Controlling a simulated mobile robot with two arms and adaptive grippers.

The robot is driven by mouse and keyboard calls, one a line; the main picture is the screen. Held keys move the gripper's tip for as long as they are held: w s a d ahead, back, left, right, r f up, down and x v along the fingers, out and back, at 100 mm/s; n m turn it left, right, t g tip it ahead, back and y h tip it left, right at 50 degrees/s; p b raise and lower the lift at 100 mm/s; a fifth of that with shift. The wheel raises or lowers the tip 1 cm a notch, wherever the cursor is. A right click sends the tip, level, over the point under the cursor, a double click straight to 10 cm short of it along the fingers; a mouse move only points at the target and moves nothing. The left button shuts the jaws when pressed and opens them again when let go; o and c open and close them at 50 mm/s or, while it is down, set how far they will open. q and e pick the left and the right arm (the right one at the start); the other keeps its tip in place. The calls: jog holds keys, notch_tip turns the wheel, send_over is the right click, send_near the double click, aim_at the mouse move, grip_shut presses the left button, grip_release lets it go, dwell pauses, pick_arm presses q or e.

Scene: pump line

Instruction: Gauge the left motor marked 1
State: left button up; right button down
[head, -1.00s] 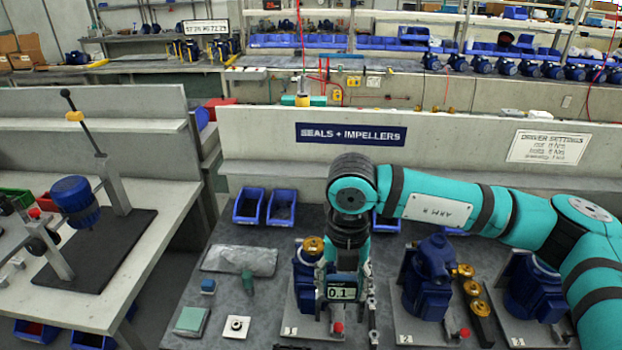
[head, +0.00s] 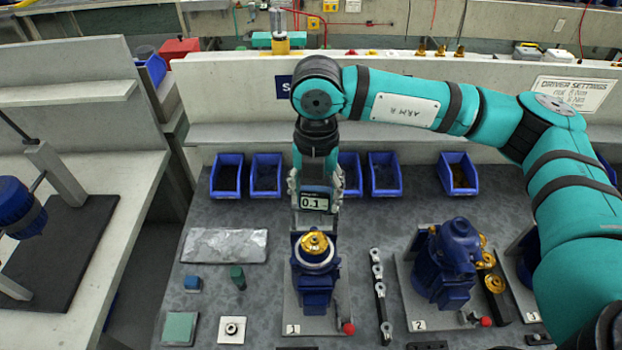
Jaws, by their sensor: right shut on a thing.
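The left motor (head: 314,285) is blue with a brass top in a pale ring. It stands upright on a grey plate (head: 290,318) marked 1. My right gripper (head: 316,190) is shut on a small gauge (head: 314,202) whose display reads 0.1. The gauge is upright, just behind the motor in the head view; its lower end is partly hidden and I cannot tell whether it touches the motor. My left gripper is not in view.
A second blue motor (head: 447,262) stands on the plate marked 2, with a third partly hidden by my right arm. Blue bins (head: 385,178) line the back. A silver pad (head: 224,246), small blocks and a metal strip (head: 379,295) lie around the left motor.

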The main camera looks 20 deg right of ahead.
notch_tip(320, 180, down, 2)
jog(key=shift+s+f+b, duration=0.15)
jog(key=shift+b, duration=0.2)
jog(key=f+b, duration=0.3)
jog(key=f, duration=0.1)
jog(key=shift+w+f, duration=0.1)
jog(key=shift+w, duration=0.1)
notch_tip(320, 180, down, 3)
jog(key=b, duration=0.2)
jog(key=shift+b, duration=0.4)
pick_arm(q)
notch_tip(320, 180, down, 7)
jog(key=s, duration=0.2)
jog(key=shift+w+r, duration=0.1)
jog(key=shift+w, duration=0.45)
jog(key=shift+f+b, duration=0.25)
jog(key=shift+b, duration=0.05)
